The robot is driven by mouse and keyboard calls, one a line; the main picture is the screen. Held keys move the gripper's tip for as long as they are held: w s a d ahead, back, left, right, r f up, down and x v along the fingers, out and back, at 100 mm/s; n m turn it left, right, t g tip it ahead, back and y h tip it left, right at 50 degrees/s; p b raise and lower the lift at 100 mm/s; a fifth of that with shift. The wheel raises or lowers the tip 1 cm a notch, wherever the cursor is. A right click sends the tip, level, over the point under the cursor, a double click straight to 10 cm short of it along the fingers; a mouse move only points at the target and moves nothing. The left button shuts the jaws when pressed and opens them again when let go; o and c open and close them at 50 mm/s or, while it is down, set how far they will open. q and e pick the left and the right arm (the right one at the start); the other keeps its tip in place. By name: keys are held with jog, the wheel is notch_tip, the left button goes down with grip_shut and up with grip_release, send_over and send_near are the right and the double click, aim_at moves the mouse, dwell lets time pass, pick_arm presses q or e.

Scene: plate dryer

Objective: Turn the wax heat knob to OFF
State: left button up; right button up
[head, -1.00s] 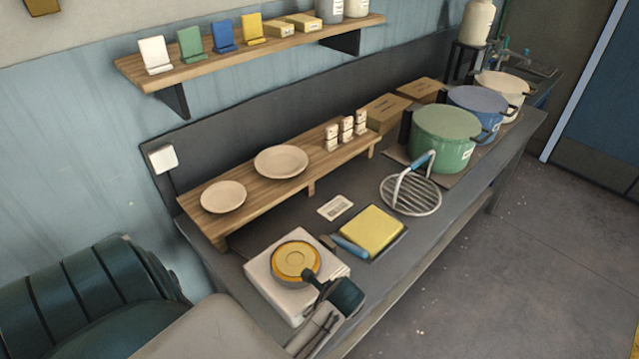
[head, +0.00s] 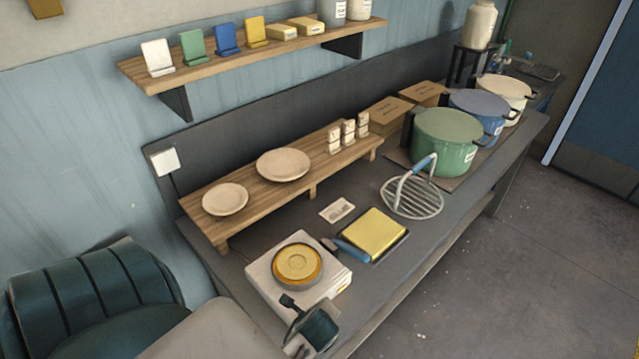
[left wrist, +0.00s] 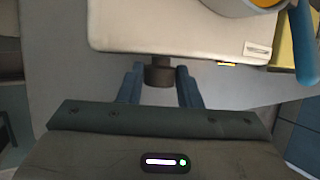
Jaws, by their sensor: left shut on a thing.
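The wax heater is a white box (head: 270,275) at the near end of the counter, with a round pot of yellow wax (head: 298,263) on top. Its dark round knob (left wrist: 159,72) sticks out of the front face in the left wrist view. In the head view the knob is hidden by my gripper. My left gripper (left wrist: 158,85) is shut on the knob, one blue finger on each side of it. In the head view my left gripper (head: 290,303) is at the heater's front edge. I cannot read the knob's setting. My right gripper is not in view.
A yellow block on a dark tray (head: 401,240) and a blue-handled tool (head: 352,251) lie right of the heater. Behind are a wooden riser (head: 255,195) with two plates, a wire masher (head: 412,198) and a green pot (head: 445,140).

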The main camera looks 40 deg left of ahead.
pick_arm(q)
jog(key=shift+s+n+t, duration=0.1)
jog(key=shift+n+t, duration=0.2)
jog(key=shift+t, duration=0.6)
jog(key=o, duration=1)
jog(key=shift+c, duration=0.2)
